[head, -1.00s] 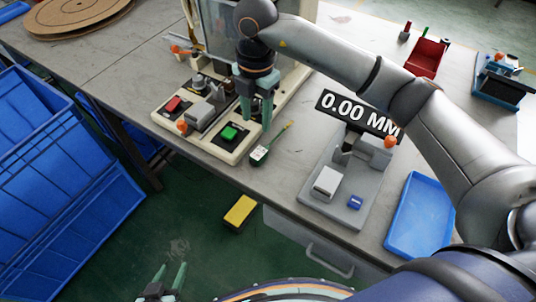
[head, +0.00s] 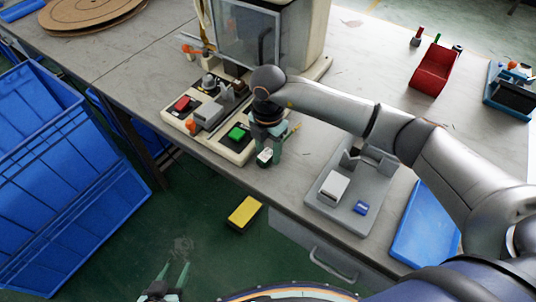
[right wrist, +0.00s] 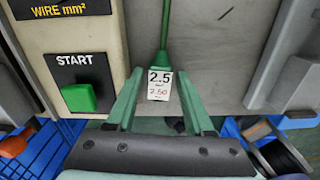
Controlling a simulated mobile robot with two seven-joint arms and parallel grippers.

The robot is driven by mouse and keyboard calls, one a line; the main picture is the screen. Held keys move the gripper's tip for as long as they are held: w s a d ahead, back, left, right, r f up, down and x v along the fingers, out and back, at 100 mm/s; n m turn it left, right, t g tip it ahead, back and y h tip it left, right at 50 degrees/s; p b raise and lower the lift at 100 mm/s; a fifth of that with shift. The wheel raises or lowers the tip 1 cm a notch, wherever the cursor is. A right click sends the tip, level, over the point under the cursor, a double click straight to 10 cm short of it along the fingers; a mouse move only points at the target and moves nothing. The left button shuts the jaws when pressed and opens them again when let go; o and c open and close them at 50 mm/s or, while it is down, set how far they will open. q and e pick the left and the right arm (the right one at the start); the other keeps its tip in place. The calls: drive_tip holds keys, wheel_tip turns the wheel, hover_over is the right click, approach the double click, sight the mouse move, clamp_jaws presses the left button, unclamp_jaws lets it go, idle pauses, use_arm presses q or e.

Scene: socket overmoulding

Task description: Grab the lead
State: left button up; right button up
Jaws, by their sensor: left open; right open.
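The lead (right wrist: 164,38) is a thin green cable with a white tag (right wrist: 159,85) reading 2.5 and 2.50. It lies on the table beside the machine's START panel, and its tag also shows in the head view (head: 265,156). My right gripper (right wrist: 160,74) is open, with one finger on each side of the lead and tag. It also shows in the head view (head: 266,147), low at the table's front edge, partly covering the lead. I cannot tell whether the fingers touch it. My left gripper (head: 174,268) is open and empty at the bottom, away from the table.
The machine base (head: 182,120) with its green START button (right wrist: 78,97) stands just left of the right gripper. A grey measuring fixture (head: 325,202), a blue tray (head: 425,232) and a red bin (head: 435,70) are to the right. Blue crates (head: 60,190) stand at far left.

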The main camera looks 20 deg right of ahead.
drive_tip(key=shift+f, duration=0.1)
drive_tip(key=shift+c, duration=0.3)
clamp_jaws()
idle(0.4)
